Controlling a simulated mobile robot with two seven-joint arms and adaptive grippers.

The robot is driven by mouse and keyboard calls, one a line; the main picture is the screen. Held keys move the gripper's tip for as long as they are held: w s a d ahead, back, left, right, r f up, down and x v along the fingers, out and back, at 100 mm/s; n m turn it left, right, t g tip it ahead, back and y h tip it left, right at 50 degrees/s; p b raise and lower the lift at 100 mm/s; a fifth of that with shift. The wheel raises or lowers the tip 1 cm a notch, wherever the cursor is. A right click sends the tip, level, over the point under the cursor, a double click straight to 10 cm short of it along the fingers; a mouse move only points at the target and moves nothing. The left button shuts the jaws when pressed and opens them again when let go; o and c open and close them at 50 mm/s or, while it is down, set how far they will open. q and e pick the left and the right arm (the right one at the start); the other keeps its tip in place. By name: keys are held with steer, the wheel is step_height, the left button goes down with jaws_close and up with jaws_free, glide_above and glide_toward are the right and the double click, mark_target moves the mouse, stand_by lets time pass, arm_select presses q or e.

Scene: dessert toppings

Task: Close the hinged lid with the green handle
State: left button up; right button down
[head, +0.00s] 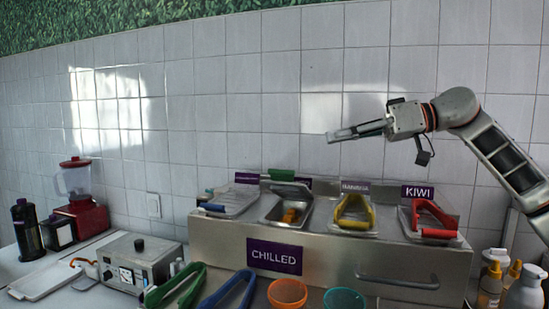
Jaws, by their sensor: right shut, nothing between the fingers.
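The green handle (282,174) stands at the top of a raised hinged lid (291,187), second from the left in the chilled topping unit. The lid is tilted up at the back of its metal pan (268,213), which is open and shows orange pieces (291,216) inside. My right gripper (332,136) is in the air in front of the tiled wall, above and to the right of the green handle. It points left, is shut and empty, and is apart from the lid. My left gripper is not in view.
A blue-handled lid (236,200) lies left of the open pan. Green tongs (176,290), blue tongs (228,291), an orange bowl (287,291) and a teal bowl (344,299) are in front.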

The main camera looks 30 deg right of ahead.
steer(key=p, duration=0.2)
glide_above(290, 185)
steer(key=d, duration=0.2)
steer(key=shift+w+f, duration=0.1)
steer(key=shift+f, duration=0.75)
steer(key=shift+w+a+f, duration=0.1)
steer(key=shift+a+f, duration=0.1)
steer(key=shift+f, duration=0.3)
steer(key=shift+w+a+f, duration=0.1)
steer(key=shift+a+f, duration=0.1)
steer(key=shift+f, duration=0.3)
steer(key=shift+s+f, duration=0.3)
steer(key=shift+f, duration=0.3)
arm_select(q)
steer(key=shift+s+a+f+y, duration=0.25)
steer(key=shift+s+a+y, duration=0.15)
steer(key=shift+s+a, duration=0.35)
arm_select(e)
steer(key=shift+a+f, duration=0.2)
steer(key=shift+f, duration=0.25)
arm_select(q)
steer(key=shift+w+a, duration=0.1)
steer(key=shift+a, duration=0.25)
arm_select(e)
steer(key=shift+s, duration=0.1)
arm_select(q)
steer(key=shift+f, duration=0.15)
arm_select(e)
steer(key=shift+d+f, duration=0.1)
